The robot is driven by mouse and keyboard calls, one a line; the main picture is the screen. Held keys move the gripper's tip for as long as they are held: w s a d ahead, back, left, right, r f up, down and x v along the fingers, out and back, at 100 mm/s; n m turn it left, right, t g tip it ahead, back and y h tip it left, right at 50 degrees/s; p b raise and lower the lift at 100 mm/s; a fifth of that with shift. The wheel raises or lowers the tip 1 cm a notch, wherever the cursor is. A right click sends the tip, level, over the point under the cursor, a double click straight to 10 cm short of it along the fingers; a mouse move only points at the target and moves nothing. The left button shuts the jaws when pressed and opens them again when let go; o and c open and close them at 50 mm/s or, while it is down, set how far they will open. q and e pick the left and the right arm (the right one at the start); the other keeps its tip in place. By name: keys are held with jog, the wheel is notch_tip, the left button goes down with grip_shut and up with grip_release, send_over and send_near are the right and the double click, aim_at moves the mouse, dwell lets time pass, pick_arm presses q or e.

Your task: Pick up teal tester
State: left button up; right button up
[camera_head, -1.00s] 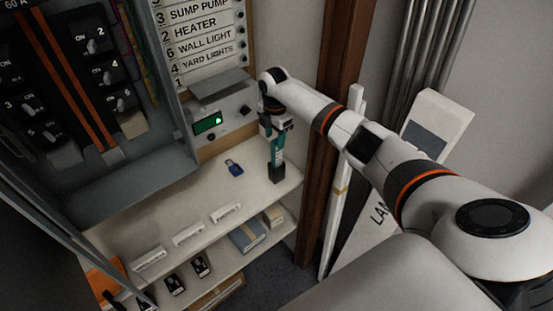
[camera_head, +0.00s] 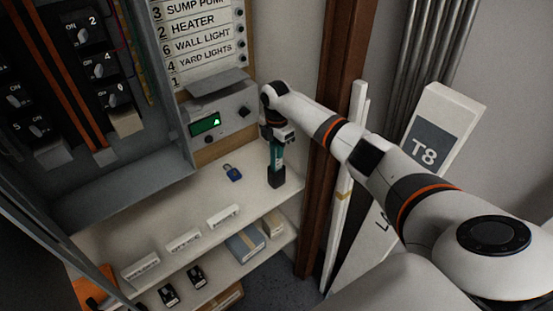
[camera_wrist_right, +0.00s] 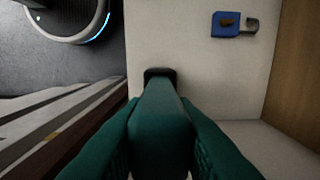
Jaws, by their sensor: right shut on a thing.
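The teal tester (camera_head: 277,158) is a slim upright tool with a dark lower end, over the right end of the white shelf below the grey panel. My right gripper (camera_head: 278,139) is shut on its upper part from above. In the right wrist view the tester (camera_wrist_right: 162,118) runs down the middle between the two fingers, its dark end pointing away over the shelf. I cannot tell whether that end touches the shelf. My left gripper is not in view.
A blue padlock (camera_head: 233,173) lies on the shelf (camera_head: 185,215) left of the tester. White labelled blocks (camera_head: 183,241) line its front edge. The open breaker cabinet (camera_head: 125,190) is at left. A brown post (camera_head: 330,160) and leaning signs (camera_head: 428,150) stand at right.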

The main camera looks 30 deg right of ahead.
notch_tip(320, 180, up, 10)
jog(key=p, duration=0.9)
jog(key=shift+p, duration=0.35)
